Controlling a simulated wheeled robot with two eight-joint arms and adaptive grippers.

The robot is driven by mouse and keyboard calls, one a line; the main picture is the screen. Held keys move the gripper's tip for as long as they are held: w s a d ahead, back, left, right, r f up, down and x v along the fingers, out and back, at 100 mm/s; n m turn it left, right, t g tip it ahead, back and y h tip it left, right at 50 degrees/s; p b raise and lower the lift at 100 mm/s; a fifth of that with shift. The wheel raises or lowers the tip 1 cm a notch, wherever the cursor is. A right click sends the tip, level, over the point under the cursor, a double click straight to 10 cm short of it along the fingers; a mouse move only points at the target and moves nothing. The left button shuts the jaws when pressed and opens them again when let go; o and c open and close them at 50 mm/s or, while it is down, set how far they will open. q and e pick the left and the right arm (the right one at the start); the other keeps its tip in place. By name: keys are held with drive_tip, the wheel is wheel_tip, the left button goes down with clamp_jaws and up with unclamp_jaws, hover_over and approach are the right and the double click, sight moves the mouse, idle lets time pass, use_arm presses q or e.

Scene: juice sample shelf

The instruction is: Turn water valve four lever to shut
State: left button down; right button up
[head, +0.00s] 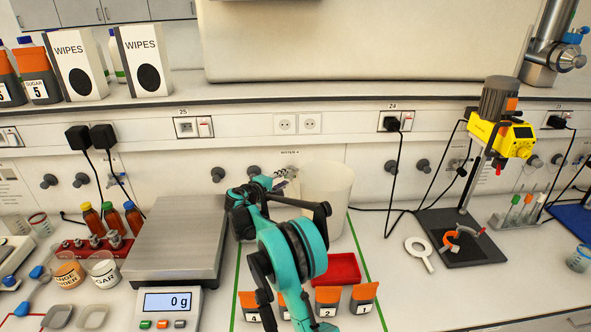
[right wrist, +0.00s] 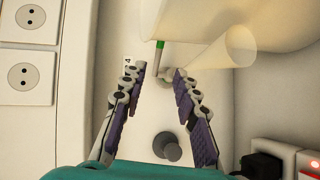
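The label for water 4 (head: 290,152) is on the back wall in the head view. My right gripper (head: 287,183) is in front of the wall just below it, and my teal arm hides most of the valve. In the right wrist view my right gripper (right wrist: 159,73) is open, with nothing between its pads. A thin lever with a green end (right wrist: 160,45) stands just beyond the fingertips, roughly centred in the gap. Its foot meets a pale fitting (right wrist: 160,78) on the wall. I cannot tell whether a finger touches it. My left gripper is not in view.
A cream bucket (head: 328,188) stands close right of my gripper. A grey knob (right wrist: 167,146) sits on the wall below the lever. A scale (head: 180,240) stands left; a red tray (head: 336,268) and orange-labelled pouches are near my forearm. Sockets (head: 297,124) are above.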

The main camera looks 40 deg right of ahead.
sight(297, 170)
drive_tip(key=x, duration=0.9)
drive_tip(key=shift+h, duration=0.3)
drive_tip(key=shift+w+a+r, duration=0.1)
drive_tip(key=shift+w, duration=0.05)
clamp_jaws()
